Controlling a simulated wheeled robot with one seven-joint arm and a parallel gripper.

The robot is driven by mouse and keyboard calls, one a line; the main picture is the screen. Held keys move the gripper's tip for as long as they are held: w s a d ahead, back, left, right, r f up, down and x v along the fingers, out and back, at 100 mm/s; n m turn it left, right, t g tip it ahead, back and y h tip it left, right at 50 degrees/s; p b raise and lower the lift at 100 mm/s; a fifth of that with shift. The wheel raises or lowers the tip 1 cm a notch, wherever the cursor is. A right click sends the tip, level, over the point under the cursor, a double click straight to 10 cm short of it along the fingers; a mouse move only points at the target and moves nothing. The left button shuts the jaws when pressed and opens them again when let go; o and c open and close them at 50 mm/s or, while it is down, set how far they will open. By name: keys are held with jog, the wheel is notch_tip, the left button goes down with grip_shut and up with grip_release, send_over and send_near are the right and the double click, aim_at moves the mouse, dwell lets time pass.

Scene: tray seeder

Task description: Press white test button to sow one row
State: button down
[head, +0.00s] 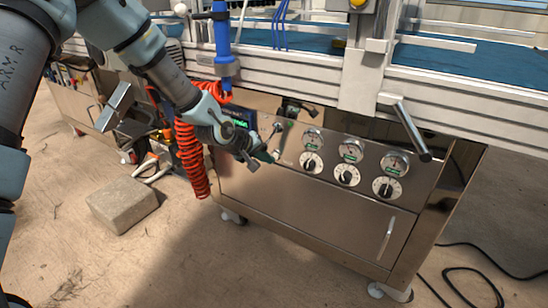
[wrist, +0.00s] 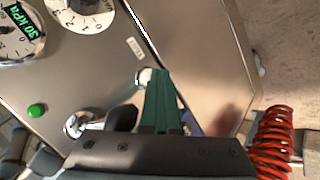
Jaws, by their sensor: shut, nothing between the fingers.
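The white test button (wrist: 144,76) shows in the wrist view on the steel panel, partly covered by my fingertips. My gripper (wrist: 159,72) is shut, with its green fingers together and nothing between them. Its tips are right at the button and overlap its right side; whether they touch or press it I cannot tell. In the head view my gripper (head: 269,157) is at the left part of the control panel (head: 300,172), and I cannot make out the white button there.
A green button (wrist: 36,110) and a black-knobbed lever (wrist: 121,118) are left of my fingers in the wrist view. Gauges and dials (head: 347,174) fill the panel's right side. A red coiled hose (head: 191,160) hangs left of it. A concrete block (head: 122,204) lies on the floor.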

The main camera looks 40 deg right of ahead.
jog(key=shift+d+r, duration=0.3)
jog(key=shift+d, duration=0.4)
dwell(0.4)
jog(key=shift+s+a+p, duration=0.15)
jog(key=shift+a+p, duration=0.1)
jog(key=shift+a, duration=0.3)
jog(key=shift+s+a+p, duration=0.15)
jog(key=shift+a+p, duration=0.05)
jog(key=shift+a, duration=0.3)
jog(key=shift+f, duration=0.1)
jog(key=shift+s+a+p, duration=0.2)
jog(key=shift+a, duration=0.65)
jog(key=shift+s+a+p, duration=0.2)
jog(key=shift+a, duration=0.65)
jog(key=shift+s+a+p, duration=0.2)
jog(key=shift+a, duration=0.65)
